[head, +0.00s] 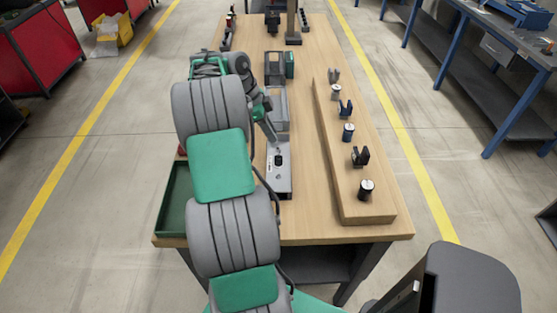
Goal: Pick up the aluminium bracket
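A small grey bracket-shaped piece (334,75), which looks like the aluminium bracket, stands near the far end of the raised wooden board (372,207). Its material is hard to tell at this size. My gripper (271,131) is at the end of my grey and green arm, left of the board. It points down and right over the grey metal unit (281,182), clearly apart from the grey piece. The fingers are small and partly hidden by my arm, so their opening and any contact are unclear.
A green tray (174,205) is at the left table edge. Bare wood lies between unit and board.

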